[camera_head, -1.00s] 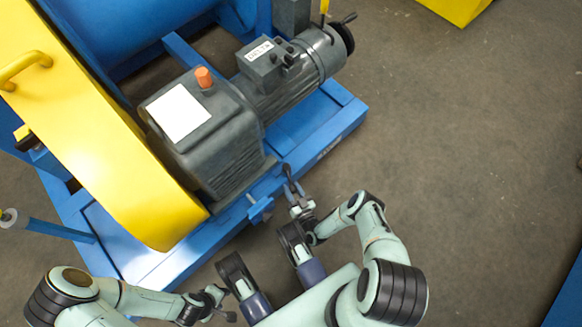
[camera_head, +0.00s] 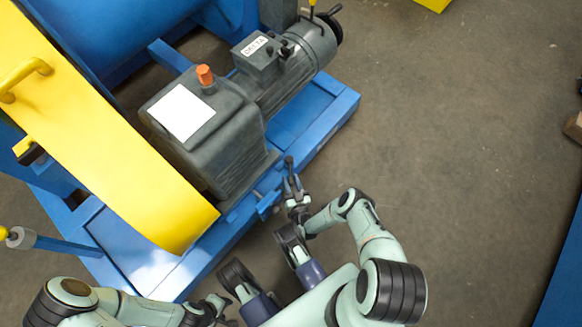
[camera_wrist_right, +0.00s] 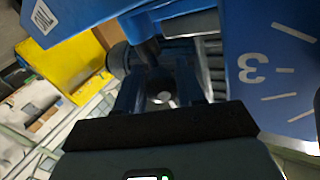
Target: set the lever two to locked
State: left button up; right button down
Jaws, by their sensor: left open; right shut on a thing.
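My right gripper (camera_head: 296,200) is at the front edge of the blue machine frame (camera_head: 312,142), beside a small blue bracket (camera_head: 268,203). It is shut on a dark lever (camera_head: 289,162) whose rounded end sticks out past the fingers. In the right wrist view, the fingers (camera_wrist_right: 160,92) close around a dark shaft (camera_wrist_right: 150,50), partly hidden between them. A blue plate (camera_wrist_right: 270,70) with white tick marks and a mark like a 3 is right of the fingers. The lever's number and exact setting cannot be read. My left gripper (camera_head: 222,308) is open and empty, low in the head view.
A grey motor and gearbox (camera_head: 225,150) with an orange cap stands on the frame. A long yellow guard (camera_head: 110,140) lies left of it. Floor to the right is mostly clear.

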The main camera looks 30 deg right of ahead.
jog(key=shift+a+f, duration=0.15)
jog(key=shift+a, duration=0.05)
dwell(0.3)
jog(key=c, duration=0.7)
grip_release()
jog(key=shift+c, duration=0.2)
pick_arm(q)
jog(key=shift+a, duration=0.1)
pick_arm(e)
jog(key=shift+d, duration=0.1)
pick_arm(q)
jog(key=shift+s, duration=0.1)
